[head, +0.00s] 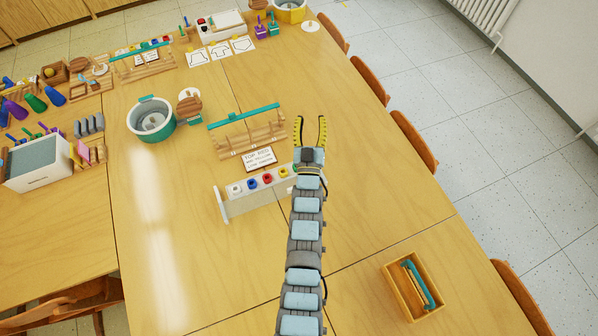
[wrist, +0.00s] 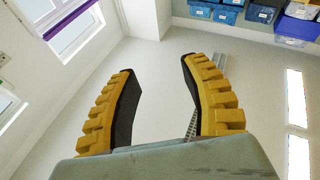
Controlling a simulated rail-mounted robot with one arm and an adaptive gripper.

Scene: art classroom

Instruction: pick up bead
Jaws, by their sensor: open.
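Several small bead-like pieces sit in a row on a pale rack (head: 222,205) in the middle of the table: a white one (head: 236,188), a blue one (head: 252,183), a red one (head: 267,179) and a yellow one (head: 282,173). Which is the task's bead I cannot tell. My arm covers the rack's right end. My gripper (head: 310,120) is open and empty, beyond and to the right of the rack, with yellow ribbed fingers. In the wrist view my gripper (wrist: 158,66) has its fingers apart against walls and ceiling; no bead shows there.
A printed card (head: 259,158) stands behind the rack, and a wooden stand with a teal bar (head: 245,118) lies beyond it. A round teal pot (head: 151,121) is at left. A wooden box (head: 398,285) sits at lower right. The table right of my arm is mostly clear.

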